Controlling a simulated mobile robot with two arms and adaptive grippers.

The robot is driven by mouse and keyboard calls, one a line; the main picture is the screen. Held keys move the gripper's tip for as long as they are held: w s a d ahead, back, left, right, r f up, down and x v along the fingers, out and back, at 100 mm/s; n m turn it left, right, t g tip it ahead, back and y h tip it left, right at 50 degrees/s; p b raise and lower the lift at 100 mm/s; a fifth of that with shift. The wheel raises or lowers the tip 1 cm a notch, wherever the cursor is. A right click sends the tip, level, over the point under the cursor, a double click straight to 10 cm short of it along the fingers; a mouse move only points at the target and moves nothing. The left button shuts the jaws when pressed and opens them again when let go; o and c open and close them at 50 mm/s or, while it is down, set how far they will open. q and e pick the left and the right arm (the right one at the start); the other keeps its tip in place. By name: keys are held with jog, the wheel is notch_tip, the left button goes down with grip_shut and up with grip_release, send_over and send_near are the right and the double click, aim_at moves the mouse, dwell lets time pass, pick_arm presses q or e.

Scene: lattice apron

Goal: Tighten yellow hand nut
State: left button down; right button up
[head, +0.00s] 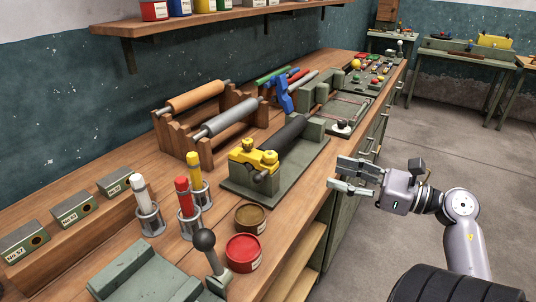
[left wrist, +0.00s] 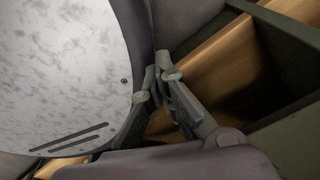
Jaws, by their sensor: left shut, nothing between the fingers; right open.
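The yellow clamp (head: 251,157) sits at the near end of a dark roller (head: 284,134) on a green base plate (head: 290,172) on the bench. Two yellow knob-like nuts show on top, a left one (head: 246,144) and a right one (head: 268,157). I cannot tell how tight either is. My right gripper (head: 337,172) is open and empty, to the right of the clamp by the bench's front edge, apart from it. My left gripper (left wrist: 160,73) shows only in the left wrist view, shut and empty, beside a large pale round surface that fills the left side.
Left of the clamp stand red (head: 185,198) and yellow (head: 195,170) capped markers in holders. Nearer are a red tin (head: 243,252), a brown tin (head: 250,218) and a black-knobbed lever (head: 205,241). A wooden roller rack (head: 198,147) stands behind. Floor right of the bench is clear.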

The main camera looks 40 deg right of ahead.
jog(key=p, duration=0.1)
send_near(275, 155)
pick_arm(q)
jog(key=shift+s+d+r+p, duration=0.15)
jog(key=shift+s+r+p, duration=0.15)
jog(key=shift+r+p, duration=0.25)
jog(key=shift+s+d+r+p, duration=0.2)
jog(key=shift+s+r+p, duration=0.15)
jog(key=shift+r, duration=0.35)
jog(key=shift+s+d+r+p, duration=0.15)
jog(key=shift+s+r+p, duration=0.1)
jog(key=shift+r+p, duration=0.35)
pick_arm(e)
jog(key=shift+x, duration=4.95)
jog(key=shift+c, duration=0.4)
jog(key=c, duration=1.1)
pick_arm(q)
jog(key=shift+w+r, duration=0.1)
jog(key=shift+r, duration=0.1)
pick_arm(e)
grip_shut()
